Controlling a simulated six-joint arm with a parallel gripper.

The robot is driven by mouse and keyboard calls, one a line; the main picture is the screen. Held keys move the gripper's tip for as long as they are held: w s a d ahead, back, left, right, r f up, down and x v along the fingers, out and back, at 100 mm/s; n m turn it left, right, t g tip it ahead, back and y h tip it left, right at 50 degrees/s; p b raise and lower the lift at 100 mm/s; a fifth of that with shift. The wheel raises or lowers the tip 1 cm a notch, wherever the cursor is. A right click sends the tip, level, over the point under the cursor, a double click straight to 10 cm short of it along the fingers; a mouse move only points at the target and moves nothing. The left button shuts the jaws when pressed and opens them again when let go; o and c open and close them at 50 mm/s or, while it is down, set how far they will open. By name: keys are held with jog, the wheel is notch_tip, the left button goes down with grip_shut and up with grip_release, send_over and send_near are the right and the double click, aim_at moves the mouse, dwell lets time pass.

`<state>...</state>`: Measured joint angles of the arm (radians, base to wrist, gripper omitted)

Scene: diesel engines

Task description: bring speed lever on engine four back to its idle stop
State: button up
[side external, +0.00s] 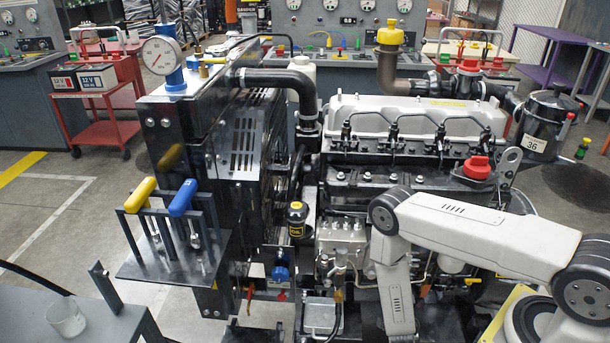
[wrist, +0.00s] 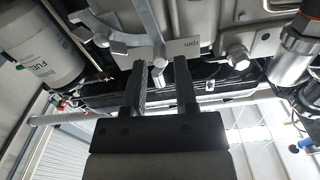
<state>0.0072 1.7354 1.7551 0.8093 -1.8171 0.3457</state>
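In the wrist view a bare-metal lever (wrist: 147,20) runs down past a pale plate (wrist: 195,47) with inverted "rpm" lettering. It looks like the speed lever. A short round pin (wrist: 158,72) at its lower end shows between the two black fingers of my gripper (wrist: 160,64). The fingers are apart, with a visible gap on each side of the pin. In the side view my gripper is out of sight below the frame. The engine (side external: 400,150) fills the middle there, and the lever cannot be made out. No engine number four is readable.
In the wrist view a white fuel filter (wrist: 45,50) is at left, a bolt (wrist: 238,57) and a metal cylinder (wrist: 292,65) at right. In the side view yellow (side external: 140,195) and blue (side external: 183,198) handles stand at left; a red trolley (side external: 95,105) is behind.

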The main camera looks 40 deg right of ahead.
jog(key=shift+x, duration=1.2)
jog(key=shift+c, duration=0.2)
grip_shut()
jog(key=shift+a, duration=0.1)
dwell(0.4)
